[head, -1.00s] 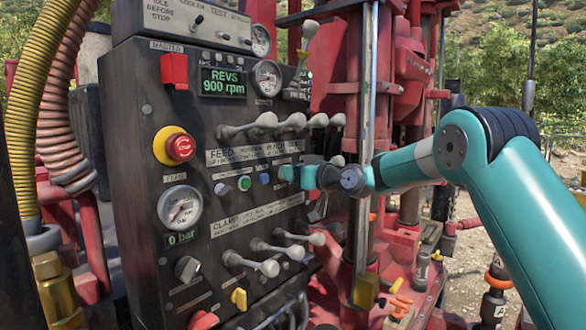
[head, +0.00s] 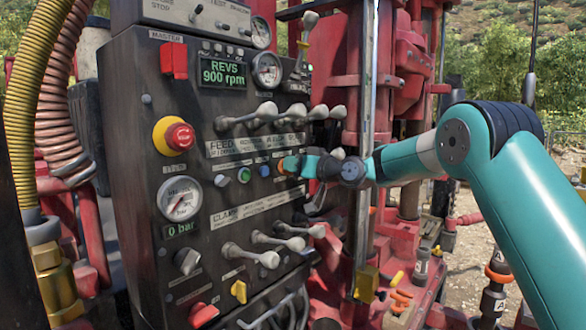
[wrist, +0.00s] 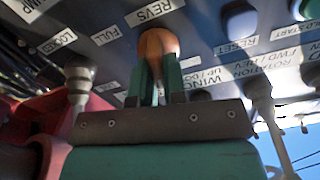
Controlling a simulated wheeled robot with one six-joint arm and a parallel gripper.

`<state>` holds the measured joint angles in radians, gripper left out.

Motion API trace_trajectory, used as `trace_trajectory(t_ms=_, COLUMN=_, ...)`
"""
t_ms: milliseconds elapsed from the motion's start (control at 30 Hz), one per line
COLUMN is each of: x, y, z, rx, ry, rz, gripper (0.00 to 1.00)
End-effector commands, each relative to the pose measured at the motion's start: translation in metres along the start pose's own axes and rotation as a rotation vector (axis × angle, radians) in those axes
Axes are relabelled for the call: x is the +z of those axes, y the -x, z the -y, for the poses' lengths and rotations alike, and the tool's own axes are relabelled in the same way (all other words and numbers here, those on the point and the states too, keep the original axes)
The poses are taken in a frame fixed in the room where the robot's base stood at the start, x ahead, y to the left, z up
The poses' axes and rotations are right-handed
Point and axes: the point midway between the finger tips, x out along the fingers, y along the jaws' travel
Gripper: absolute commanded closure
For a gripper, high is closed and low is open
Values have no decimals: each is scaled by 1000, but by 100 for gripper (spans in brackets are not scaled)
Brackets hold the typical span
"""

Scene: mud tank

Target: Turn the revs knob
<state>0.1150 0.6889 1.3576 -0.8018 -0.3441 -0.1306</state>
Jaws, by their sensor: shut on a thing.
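The revs knob (wrist: 158,42) is orange-brown and sits under the panel label "REVS" in the wrist view. My gripper (wrist: 158,72) is shut on it, with one green finger on each side. In the head view my gripper (head: 290,165) reaches the panel from the right and hides most of the knob (head: 280,168). The display (head: 222,75) reads "REVS 900 rpm". The knob's exact turn angle cannot be told.
Green and blue buttons (head: 244,175) are just left of my gripper. Lever rows (head: 268,113) stick out above and more levers (head: 270,240) below. A red emergency stop (head: 180,137) is farther left. A vertical steel rod (head: 366,90) stands close by my wrist.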

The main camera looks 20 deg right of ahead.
Motion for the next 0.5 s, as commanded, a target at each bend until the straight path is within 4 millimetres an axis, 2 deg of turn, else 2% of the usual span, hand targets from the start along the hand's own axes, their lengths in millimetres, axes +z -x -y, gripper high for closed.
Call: trace_trajectory(t_ms=500, x=1, y=0, z=-5, rx=1, ry=-402, rz=0, gripper=100)
